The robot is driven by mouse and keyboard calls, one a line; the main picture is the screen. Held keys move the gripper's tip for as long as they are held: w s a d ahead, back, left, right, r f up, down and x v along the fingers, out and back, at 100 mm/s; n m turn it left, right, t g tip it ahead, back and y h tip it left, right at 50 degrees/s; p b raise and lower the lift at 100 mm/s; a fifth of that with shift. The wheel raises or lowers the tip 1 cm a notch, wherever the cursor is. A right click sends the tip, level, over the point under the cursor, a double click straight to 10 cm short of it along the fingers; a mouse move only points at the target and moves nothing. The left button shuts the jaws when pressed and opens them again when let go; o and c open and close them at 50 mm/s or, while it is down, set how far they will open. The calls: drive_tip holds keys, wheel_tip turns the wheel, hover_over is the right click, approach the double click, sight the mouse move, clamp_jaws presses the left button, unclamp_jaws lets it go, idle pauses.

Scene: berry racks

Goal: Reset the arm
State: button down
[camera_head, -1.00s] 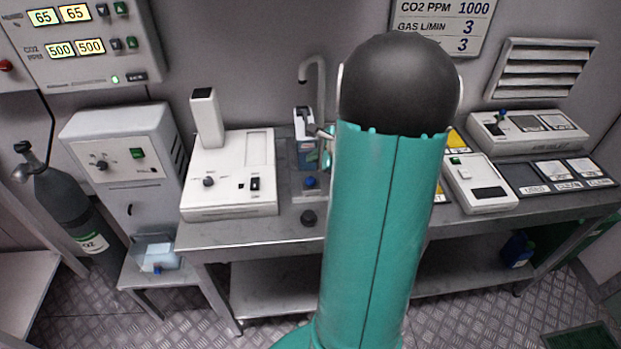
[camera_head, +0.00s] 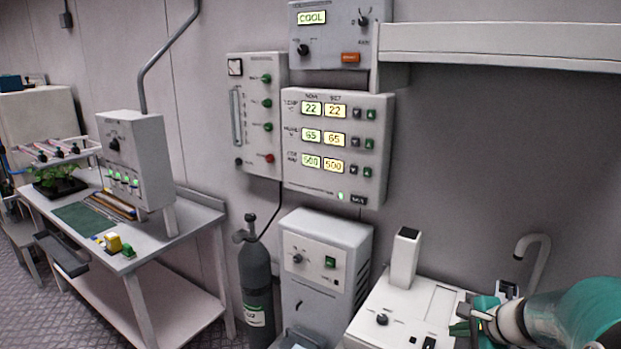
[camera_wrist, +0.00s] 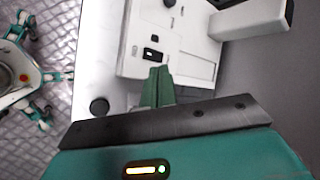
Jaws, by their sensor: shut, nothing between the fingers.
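My gripper (camera_wrist: 158,72) shows in the wrist view as two green fingers pressed together with nothing between them. They point at the white bench instrument (camera_wrist: 150,50). In the head view my gripper (camera_head: 460,328) is at the lower right, small and partly cut off by the frame, with my teal arm reaching in from the right edge. It is beside the same white instrument (camera_head: 400,318), in front of its right part. I cannot tell whether it touches it.
A grey gas cylinder (camera_head: 257,285) and a white cabinet unit (camera_head: 325,262) stand left of the instrument. A control panel (camera_head: 335,148) hangs above. A bent metal tap (camera_head: 538,262) rises at the right. A black knob (camera_wrist: 99,106) sits on the bench near my fingers.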

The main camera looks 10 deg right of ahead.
drive_tip(key=s+a+r+n+g+h, duration=0.1)
drive_tip(key=s+a+r+n, duration=0.3)
drive_tip(key=s+a+n, duration=0.3)
drive_tip(key=s+a+r+n+g+h, duration=0.1)
drive_tip(key=s+a+r+n, duration=0.4)
drive_tip(key=s+a+n, duration=0.3)
drive_tip(key=a+n, duration=0.4)
drive_tip(key=a, duration=0.4)
drive_tip(key=shift+a+r+n, duration=0.2)
drive_tip(key=shift+n, duration=0.2)
idle(0.9)
